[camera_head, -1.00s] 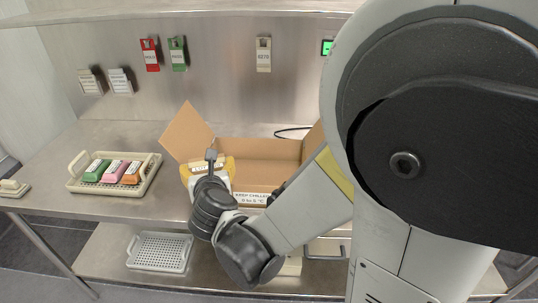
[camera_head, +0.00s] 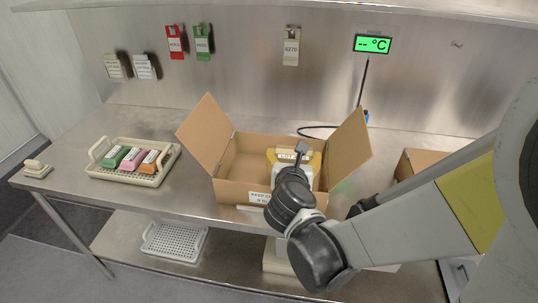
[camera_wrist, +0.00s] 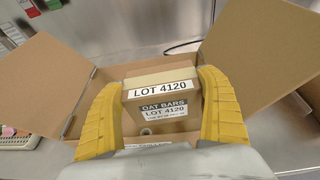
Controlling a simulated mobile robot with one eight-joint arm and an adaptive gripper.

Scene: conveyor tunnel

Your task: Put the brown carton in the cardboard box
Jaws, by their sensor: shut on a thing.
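The brown carton (camera_wrist: 160,92) has labels reading LOT 4120 and OAT BARS. My gripper (camera_wrist: 162,84) is shut on it, with one yellow finger on each side. The carton's label shows in the head view (camera_head: 287,155), partly hidden by my wrist. The open cardboard box (camera_head: 228,190) stands on the steel table with its side flaps spread. The carton is over or within the right part of the box opening. I cannot tell how far its bottom is below the rim. The box floor under it is hidden.
A cream tray (camera_head: 160,178) with green, pink and orange packs stands on the left. Another cardboard box (camera_head: 418,160) is partly hidden behind my arm. A green temperature display (camera_head: 373,44) hangs on the back wall, with a cable behind the box.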

